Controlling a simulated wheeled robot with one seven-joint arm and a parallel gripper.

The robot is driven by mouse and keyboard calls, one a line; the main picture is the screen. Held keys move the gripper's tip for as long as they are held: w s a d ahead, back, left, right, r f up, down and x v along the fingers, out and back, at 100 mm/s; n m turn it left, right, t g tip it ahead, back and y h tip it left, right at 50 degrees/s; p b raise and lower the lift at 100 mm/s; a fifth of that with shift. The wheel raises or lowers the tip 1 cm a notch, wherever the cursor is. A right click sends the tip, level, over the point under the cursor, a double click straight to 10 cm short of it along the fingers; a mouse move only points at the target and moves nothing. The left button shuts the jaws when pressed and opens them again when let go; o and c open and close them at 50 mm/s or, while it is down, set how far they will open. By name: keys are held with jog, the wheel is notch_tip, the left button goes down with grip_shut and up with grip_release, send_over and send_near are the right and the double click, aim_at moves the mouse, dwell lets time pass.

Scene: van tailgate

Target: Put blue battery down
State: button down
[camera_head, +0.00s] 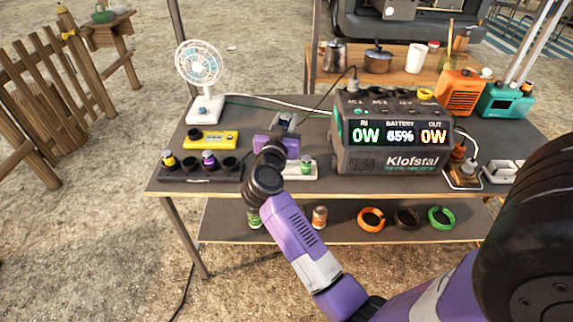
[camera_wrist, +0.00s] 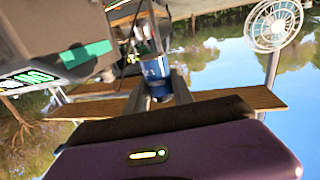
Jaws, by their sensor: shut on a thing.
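My gripper (camera_head: 287,120) is over the middle of the table, just left of the power station, with its fingers pointing away toward the back. In the wrist view my gripper (camera_wrist: 159,86) is shut on the blue battery (camera_wrist: 154,68), a small blue cylinder with white lettering. The battery is held between the fingertips. In the head view it is hidden behind my gripper and wrist. I cannot tell how high it is above the tabletop.
A black holder (camera_head: 228,178) with several batteries, a yellow device (camera_head: 210,139) and a fan (camera_head: 199,70) are left. Cables run behind.

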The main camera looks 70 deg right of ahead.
notch_tip(320, 180, down, 15)
jog(key=b, duration=0.5)
jog(key=shift+f, duration=0.15)
jog(key=c, duration=1.1)
grip_release()
